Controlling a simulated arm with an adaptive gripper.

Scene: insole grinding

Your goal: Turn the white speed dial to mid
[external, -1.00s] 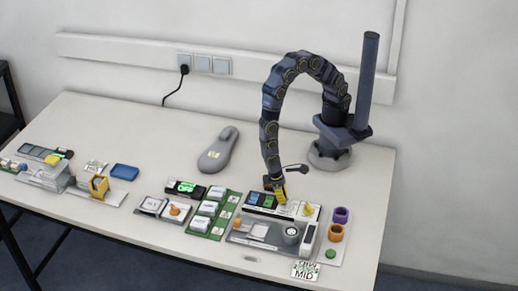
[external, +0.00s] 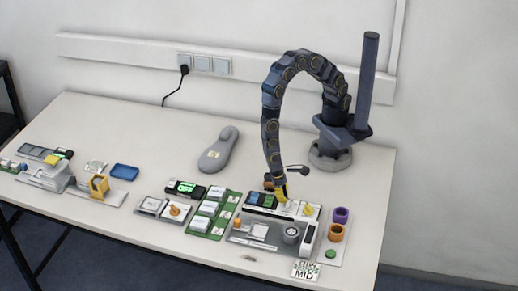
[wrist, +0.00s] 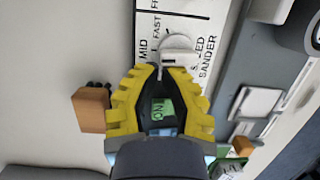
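The white speed dial (wrist: 178,48) is on a white panel (wrist: 196,22) with printed words including MID, FAST and SANDER. My gripper (wrist: 163,72) has two yellow fingers, with their tips at the dial's near edge, one on each side of its narrow white tab. Whether the tips press on the tab cannot be told. In the external view my gripper (external: 282,192) reaches down to the panel from behind, and the dial is small and partly hidden there. A card reading MID (external: 304,270) lies at the table's front edge.
A green ON switch (wrist: 161,108) shows between my fingers. A yellow knob (external: 308,209) is to the right of the gripper. A green board (external: 208,225) with white blocks is left. The back table is mostly clear.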

